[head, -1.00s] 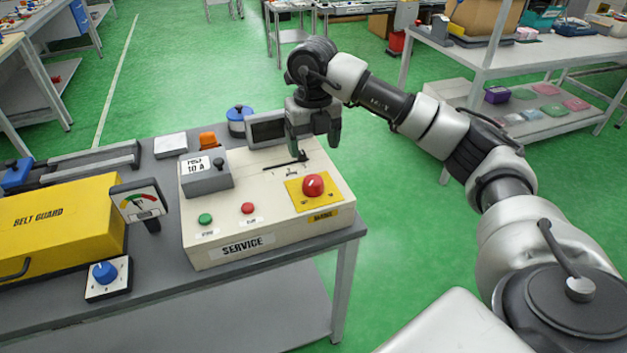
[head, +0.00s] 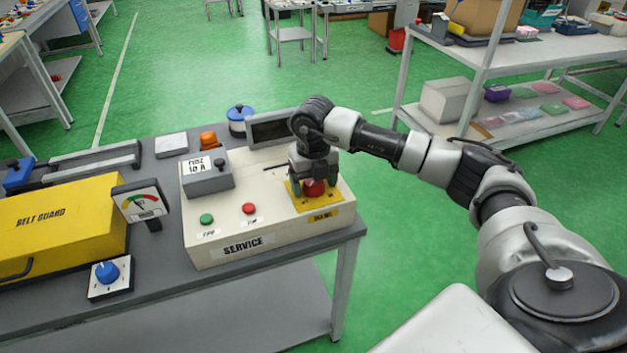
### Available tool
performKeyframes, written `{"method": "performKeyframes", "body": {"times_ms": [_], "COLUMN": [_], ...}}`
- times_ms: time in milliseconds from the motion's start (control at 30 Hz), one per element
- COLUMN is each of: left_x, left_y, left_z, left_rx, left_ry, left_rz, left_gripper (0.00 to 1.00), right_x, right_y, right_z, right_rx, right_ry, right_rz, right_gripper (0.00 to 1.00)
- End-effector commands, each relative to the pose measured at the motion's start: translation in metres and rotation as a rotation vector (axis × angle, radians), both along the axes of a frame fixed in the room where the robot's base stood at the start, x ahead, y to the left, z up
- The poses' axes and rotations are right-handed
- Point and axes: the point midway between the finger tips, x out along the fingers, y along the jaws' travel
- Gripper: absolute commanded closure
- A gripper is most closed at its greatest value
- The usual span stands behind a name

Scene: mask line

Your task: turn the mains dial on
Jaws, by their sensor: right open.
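A red knob (head: 315,187) sits on a yellow plate (head: 304,206) at the right end of the cream SERVICE panel (head: 205,246); it appears to be the mains dial, though the small label below is hard to read. My right gripper (head: 314,187) points down over it, open, with a finger on either side of the knob. I cannot tell whether the fingers touch it. The gripper hides the knob's top and part of the plate. My left gripper is not in view.

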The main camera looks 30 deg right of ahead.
Motion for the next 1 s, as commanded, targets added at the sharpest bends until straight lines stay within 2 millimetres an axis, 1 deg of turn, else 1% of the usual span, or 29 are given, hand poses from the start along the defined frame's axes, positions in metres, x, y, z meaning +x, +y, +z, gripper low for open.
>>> {"method": "performKeyframes", "body": {"times_ms": [67, 200, 367, 400, 667, 867, 1000], "left_x": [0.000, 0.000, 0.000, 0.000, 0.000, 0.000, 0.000], "left_y": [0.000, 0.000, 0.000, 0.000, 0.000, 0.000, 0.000], "left_z": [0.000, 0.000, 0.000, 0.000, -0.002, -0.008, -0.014], "left_rx": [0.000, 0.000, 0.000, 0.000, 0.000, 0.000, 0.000], "left_ry": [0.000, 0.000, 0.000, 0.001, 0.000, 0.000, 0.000], "left_rz": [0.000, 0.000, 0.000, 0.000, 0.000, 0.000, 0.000], "left_gripper": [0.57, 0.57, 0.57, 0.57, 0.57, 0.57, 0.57], "right_x": [0.000, 0.000, 0.000, 0.000, 0.000, 0.001, 0.001], "right_y": [0.000, 0.000, 0.000, 0.000, 0.000, 0.000, -0.001], "right_z": [0.000, 0.000, 0.001, 0.001, 0.000, 0.000, -0.001], "right_rx": [0.000, 0.000, 0.000, 0.000, 0.000, 0.000, -0.001], "right_ry": [0.000, 0.000, 0.000, 0.000, -0.001, -0.002, -0.002], "right_rz": [0.000, 0.000, 0.000, 0.000, 0.036, 0.139, 0.252], "right_gripper": [0.25, 0.46, 0.71, 0.72, 0.72, 0.72, 0.72]}}
